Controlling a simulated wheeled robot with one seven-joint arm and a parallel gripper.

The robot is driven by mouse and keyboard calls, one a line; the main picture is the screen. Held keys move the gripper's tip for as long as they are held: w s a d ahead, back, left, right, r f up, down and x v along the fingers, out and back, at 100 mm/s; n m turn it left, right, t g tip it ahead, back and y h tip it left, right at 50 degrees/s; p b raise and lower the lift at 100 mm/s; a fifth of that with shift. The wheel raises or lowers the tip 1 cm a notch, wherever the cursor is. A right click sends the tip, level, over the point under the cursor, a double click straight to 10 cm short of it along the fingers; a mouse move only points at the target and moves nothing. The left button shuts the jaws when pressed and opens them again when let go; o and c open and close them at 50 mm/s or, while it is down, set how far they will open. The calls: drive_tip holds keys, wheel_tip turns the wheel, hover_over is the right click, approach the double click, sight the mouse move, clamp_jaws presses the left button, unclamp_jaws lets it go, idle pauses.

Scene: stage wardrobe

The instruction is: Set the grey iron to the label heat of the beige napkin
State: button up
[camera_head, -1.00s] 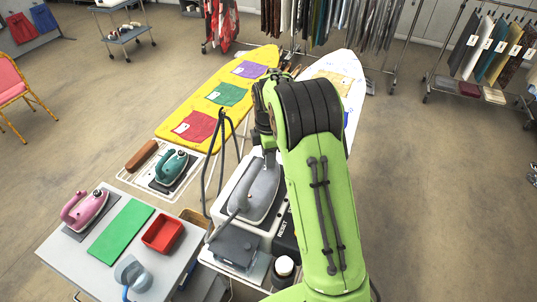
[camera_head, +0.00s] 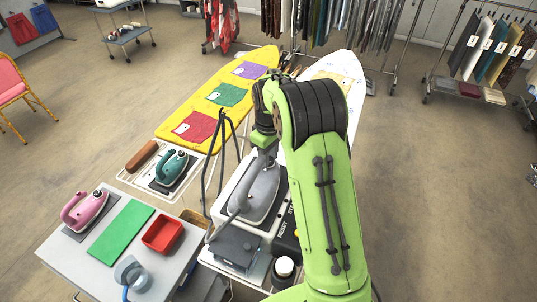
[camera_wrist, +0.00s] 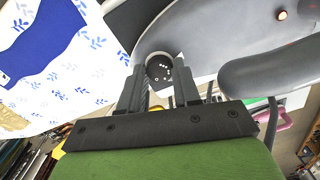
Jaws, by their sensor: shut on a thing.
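The grey iron (camera_head: 262,192) rests on the white steam station to the left of my arm. It fills the upper right of the wrist view (camera_wrist: 215,40). In the wrist view my gripper (camera_wrist: 160,84) is shut on the iron's round dial (camera_wrist: 158,70), one finger on each side. The dial's dark face shows several white dots; I cannot tell which setting is selected. The beige napkin (camera_head: 346,84) lies on the white ironing board, partly hidden by my arm. A beige edge (camera_wrist: 12,122) shows at the left of the wrist view. I cannot read its label.
A blue cloth (camera_wrist: 45,45) lies on the white patterned board (camera_wrist: 95,80). A yellow board (camera_head: 190,100) holds purple, green and red cloths. A teal iron (camera_head: 172,165) and a pink iron (camera_head: 85,210) stand to the left. A red tray (camera_head: 162,234) and grey box (camera_head: 238,245) are nearer.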

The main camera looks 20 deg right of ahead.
drive_tip(key=m, duration=0.4)
drive_tip(key=shift+m, duration=2)
drive_tip(key=o, duration=1.1)
drive_tip(key=shift+c, duration=0.2)
wheel_tip(320, 180, up, 16)
drive_tip(key=p, duration=0.1)
drive_tip(key=shift+f, duration=0.1)
